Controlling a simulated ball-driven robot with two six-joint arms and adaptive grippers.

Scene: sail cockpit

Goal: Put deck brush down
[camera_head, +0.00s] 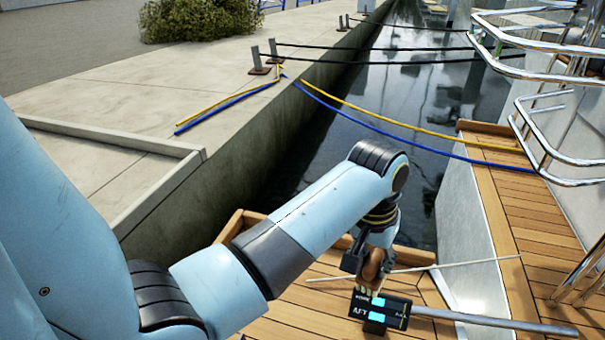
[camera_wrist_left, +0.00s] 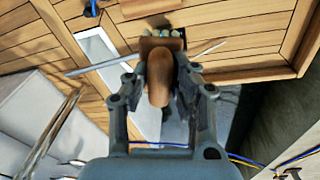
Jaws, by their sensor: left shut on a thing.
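The deck brush (camera_head: 374,265) has a brown wooden body with pale bristles on its underside. In the left wrist view the brush (camera_wrist_left: 159,78) shows from its rounded brown end, between the two fingers. My left gripper (camera_head: 366,256) is shut on the brush and points down over the teak deck. Its fingers (camera_wrist_left: 160,88) lie one on each side of the brown body. I cannot tell whether the bristles touch anything below. My right gripper is not in view.
A black box (camera_head: 380,309) with blue patches lies just below the brush, near a grey tube (camera_head: 490,321). A thin pale rod (camera_head: 415,268) passes behind. Teak deck (camera_head: 300,310) lies around them. Water and a concrete quay are beyond; steel rails (camera_head: 545,130) stand right.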

